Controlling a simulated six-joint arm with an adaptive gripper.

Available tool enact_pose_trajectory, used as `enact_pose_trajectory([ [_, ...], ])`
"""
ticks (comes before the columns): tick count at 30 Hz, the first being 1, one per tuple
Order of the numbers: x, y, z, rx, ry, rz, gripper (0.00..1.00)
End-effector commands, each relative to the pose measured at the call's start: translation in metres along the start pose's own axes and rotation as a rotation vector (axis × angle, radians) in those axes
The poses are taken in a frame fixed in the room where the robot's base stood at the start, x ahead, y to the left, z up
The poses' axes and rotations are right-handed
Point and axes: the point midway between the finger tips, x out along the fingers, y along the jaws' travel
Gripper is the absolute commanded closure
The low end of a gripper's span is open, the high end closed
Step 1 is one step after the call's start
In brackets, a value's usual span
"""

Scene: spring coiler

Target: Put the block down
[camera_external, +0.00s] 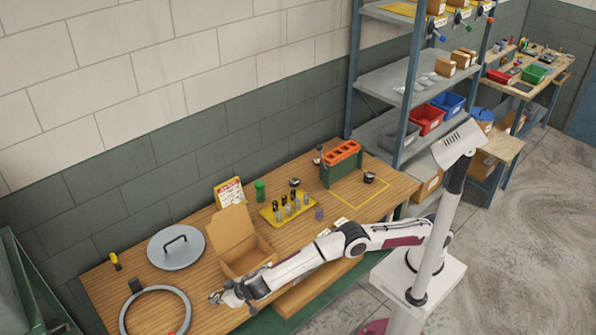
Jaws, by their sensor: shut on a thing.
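My gripper (221,297) is at the end of my arm, low over the front part of the wooden workbench, left of the open cardboard box. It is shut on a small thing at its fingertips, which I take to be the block. The block is mostly hidden by the fingers and too small to make out clearly. I cannot tell whether it touches the bench top.
The workbench (130,275) holds an open cardboard box (241,257), a round metal lid (176,246), a grey ring (124,318) and a yellow tray (268,213) with several small cylinders. A green holder with orange tops (341,172) stands farther right. Some bare wood lies between ring and box.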

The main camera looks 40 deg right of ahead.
Motion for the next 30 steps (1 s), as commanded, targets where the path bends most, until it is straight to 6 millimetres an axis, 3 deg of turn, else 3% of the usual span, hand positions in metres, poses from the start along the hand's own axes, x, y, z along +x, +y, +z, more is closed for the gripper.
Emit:
enact_pose_trajectory([
  [18,-0.057,0.000,-0.058,0.003,0.004,0.000,1.00],
  [30,-0.064,0.000,-0.064,0.000,0.003,0.001,1.00],
])
